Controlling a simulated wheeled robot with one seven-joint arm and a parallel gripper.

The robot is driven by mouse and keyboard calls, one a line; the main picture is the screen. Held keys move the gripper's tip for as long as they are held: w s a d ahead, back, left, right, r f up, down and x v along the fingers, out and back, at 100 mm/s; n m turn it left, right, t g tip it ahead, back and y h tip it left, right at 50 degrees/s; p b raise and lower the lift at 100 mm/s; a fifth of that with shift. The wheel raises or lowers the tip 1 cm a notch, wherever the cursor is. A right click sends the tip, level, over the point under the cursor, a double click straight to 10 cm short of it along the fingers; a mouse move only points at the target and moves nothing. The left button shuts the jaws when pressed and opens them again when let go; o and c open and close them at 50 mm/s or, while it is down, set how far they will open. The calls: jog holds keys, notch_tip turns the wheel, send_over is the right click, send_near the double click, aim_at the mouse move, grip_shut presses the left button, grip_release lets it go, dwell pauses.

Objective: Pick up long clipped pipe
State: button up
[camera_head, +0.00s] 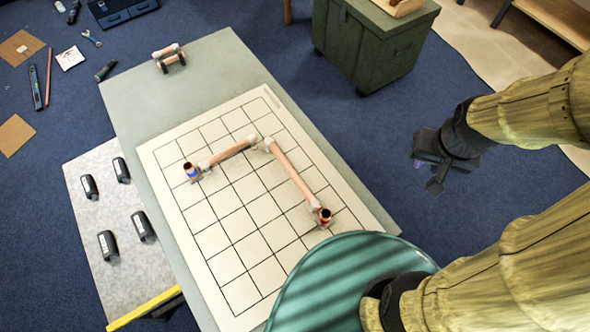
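A long copper-coloured pipe (291,173) lies on the white gridded mat (222,240). It runs from a pale fitting at its upper left end to a dark-topped, reddish-brown fitting (324,215) at its lower right end. A shorter pipe (230,152) lies at an angle to it, with a blue-banded fitting (191,171) near its left end. I cannot tell whether the two pipes touch, and the clips are too small to make out. My gripper (436,184) is dark and hangs to the right of the table, apart from the pipes. Its finger opening is not clear.
The mat lies on a grey-green table (135,105); a short pipe piece (169,57) stands near its far end. Several black items (108,244) lie on a lower grey surface at left. A teal round surface (330,285) covers the mat's near corner. A green chest (370,45) stands behind.

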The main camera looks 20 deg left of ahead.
jog(key=shift+a, duration=0.1)
jog(key=n+g+y+p, duration=0.1)
jog(key=n+g+p, duration=0.25)
jog(key=n, duration=0.65)
send_over(291, 170)
jog(key=w+d+b, duration=0.1)
jog(key=w+d, duration=0.1)
jog(key=w, duration=0.1)
notch_tip(291, 170, down, 6)
jog(key=shift+s+f+g, duration=0.1)
jog(key=shift+s+g, duration=0.15)
jog(key=shift+g, duration=0.2)
jog(key=f, duration=0.4)
jog(key=s+a+f+p, duration=0.1)
jog(key=f, duration=0.7)
jog(key=shift+s+a, duration=0.15)
jog(key=shift+s, duration=0.25)
